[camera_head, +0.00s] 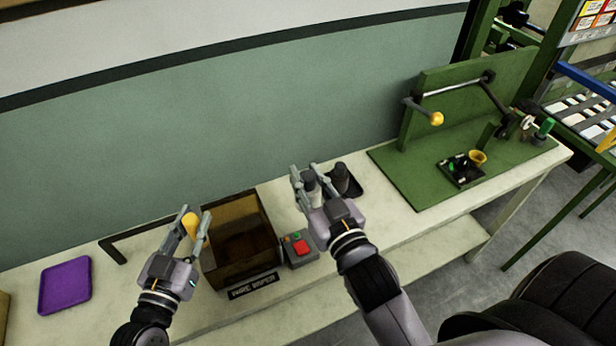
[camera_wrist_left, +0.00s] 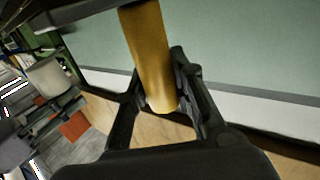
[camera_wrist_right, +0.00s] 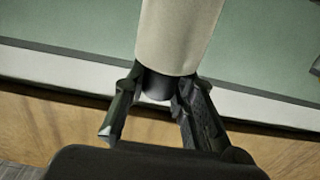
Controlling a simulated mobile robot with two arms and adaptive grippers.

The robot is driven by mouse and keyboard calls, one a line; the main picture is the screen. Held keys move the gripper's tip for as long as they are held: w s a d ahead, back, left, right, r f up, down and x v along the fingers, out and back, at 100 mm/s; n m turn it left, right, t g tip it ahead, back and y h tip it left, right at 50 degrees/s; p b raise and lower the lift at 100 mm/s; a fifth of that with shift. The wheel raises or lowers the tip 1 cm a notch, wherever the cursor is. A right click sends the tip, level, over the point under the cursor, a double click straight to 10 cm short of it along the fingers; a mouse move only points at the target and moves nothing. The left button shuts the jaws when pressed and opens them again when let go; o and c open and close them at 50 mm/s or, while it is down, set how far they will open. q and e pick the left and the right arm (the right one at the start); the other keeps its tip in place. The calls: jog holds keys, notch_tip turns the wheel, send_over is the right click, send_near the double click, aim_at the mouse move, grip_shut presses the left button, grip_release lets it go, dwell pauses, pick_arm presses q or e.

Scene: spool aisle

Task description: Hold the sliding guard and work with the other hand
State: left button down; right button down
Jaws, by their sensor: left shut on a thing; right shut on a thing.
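My left gripper (camera_head: 194,214) is shut on a yellow handle (camera_head: 191,226), left of an amber see-through box (camera_head: 238,213), probably the guarded station. The handle also fills the middle of the left wrist view (camera_wrist_left: 150,55). How it joins the guard is hidden. My right gripper (camera_head: 309,171) is shut on a cylinder with a dark end, right of the box. In the right wrist view the cylinder (camera_wrist_right: 180,35) has a wide cream body, and its narrower dark end sits between the fingers. The box's inside is dim.
A control box with red and green buttons (camera_head: 300,248) stands between the amber box and my right arm. A second dark cylinder (camera_head: 341,178) stands on a black tray beside the right gripper. A purple tray (camera_head: 65,285) lies at left; a green crank stand (camera_head: 450,130) at right.

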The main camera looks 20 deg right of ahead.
pick_arm(q)
jog(key=a, duration=1.7)
jog(key=shift+a, duration=0.4)
dwell(1.0)
pick_arm(e)
jog(key=shift+y, duration=0.3)
jog(key=w+a+f, duration=0.1)
jog(key=a, duration=0.2)
jog(key=w+a+f, duration=0.1)
jog(key=a, duration=0.2)
jog(key=w+a+f, duration=0.1)
jog(key=a+f, duration=0.1)
jog(key=a, duration=0.1)
jog(key=shift+w, duration=0.35)
send_over(233, 227)
jog(key=shift+d, duration=0.15)
jog(key=f, duration=1)
jog(key=shift+a, duration=0.2)
